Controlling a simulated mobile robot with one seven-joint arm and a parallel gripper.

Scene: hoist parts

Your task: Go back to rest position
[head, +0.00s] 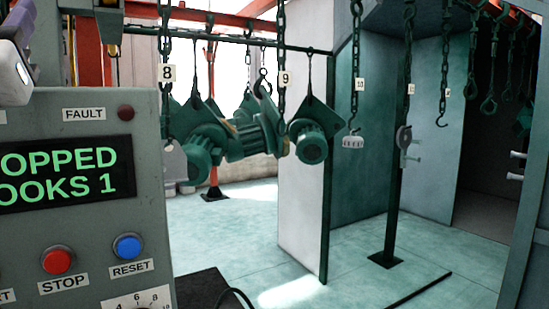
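A white rounded piece, seemingly part of my arm, shows at the left edge of the head view, in front of the upper left of the control box (90,235). No gripper fingers can be made out, so whether my gripper is open or shut does not show. The grey control box has a dark display (65,173) with green text, cut off at the left, reading "OPPED" and "OOKS 1". Below it are a red STOP button (57,260) and a blue RESET button (128,246). A dark red FAULT lamp (126,112) sits above.
Green motor-like parts (311,140) hang from hooks on chains beyond the box. Numbered tags (285,79) mark the chains. Empty hooks (488,103) hang at the right. A booth wall (303,175) and a green post (393,190) stand behind. The pale floor (240,240) between looks mostly clear.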

